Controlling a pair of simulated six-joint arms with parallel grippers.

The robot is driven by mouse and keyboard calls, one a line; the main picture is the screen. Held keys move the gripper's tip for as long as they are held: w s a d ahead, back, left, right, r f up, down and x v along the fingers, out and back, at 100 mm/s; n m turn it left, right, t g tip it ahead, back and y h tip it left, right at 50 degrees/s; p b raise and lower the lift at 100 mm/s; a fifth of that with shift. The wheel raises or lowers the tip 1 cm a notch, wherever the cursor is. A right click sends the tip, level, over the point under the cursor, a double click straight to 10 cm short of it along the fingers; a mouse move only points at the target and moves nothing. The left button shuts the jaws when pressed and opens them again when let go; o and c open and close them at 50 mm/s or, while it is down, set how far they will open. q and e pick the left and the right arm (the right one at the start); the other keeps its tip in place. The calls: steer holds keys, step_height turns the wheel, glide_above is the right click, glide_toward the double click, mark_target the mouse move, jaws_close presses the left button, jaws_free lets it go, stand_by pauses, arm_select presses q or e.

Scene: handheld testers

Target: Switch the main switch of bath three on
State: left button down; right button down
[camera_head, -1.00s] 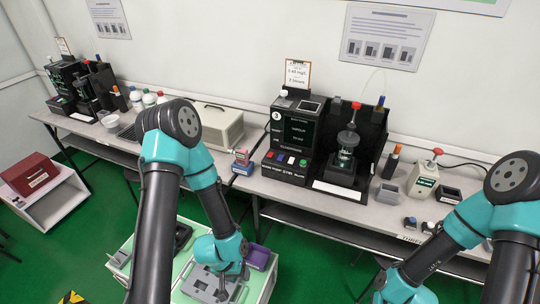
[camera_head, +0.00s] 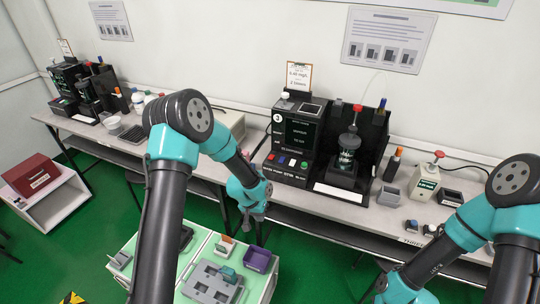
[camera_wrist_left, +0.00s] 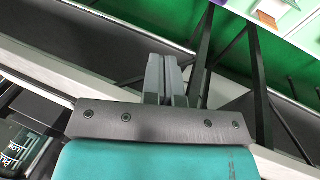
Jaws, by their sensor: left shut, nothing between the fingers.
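Bath three is the black unit marked 3 (camera_head: 300,130) on the bench, with a lit dark screen and a row of coloured buttons (camera_head: 291,163) low on its front. I cannot tell which part is its main switch. A clear vessel (camera_head: 347,150) stands in its right half. My left gripper (camera_head: 256,215) hangs in front of the bench edge, left of and below bath three, apart from it. In the left wrist view its grey fingers (camera_wrist_left: 166,78) are together and hold nothing. My right arm enters at the lower right; its gripper is outside the picture.
A cart (camera_head: 198,250) below holds a grey tray (camera_head: 203,293), a green block (camera_head: 227,273) and a purple bin (camera_head: 257,260). A grey cup (camera_head: 388,195) and a white box with a red knob (camera_head: 424,180) stand right of bath three. Another black unit (camera_head: 80,90) is far left.

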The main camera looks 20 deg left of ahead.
arm_select(q)
steer(key=w+r+m+y, duration=0.1)
steer(key=w+r, duration=0.9)
steer(key=w, duration=0.2)
step_height(320, 180, up, 16)
steer(key=t+y, duration=0.1)
steer(key=y, duration=0.1)
glide_above(271, 158)
steer(key=s, duration=0.3)
steer(key=shift+w+a+r+t, duration=0.1)
steer(key=shift+w+a+t, duration=0.1)
steer(key=shift+w+t, duration=0.1)
steer(key=x, duration=0.4)
steer(key=s+x, duration=0.1)
steer(key=x, duration=0.8)
steer(key=shift+s+a+f, duration=0.15)
steer(key=shift+a+f, duration=0.05)
steer(key=shift+a, duration=0.05)
steer(key=shift+f, duration=0.4)
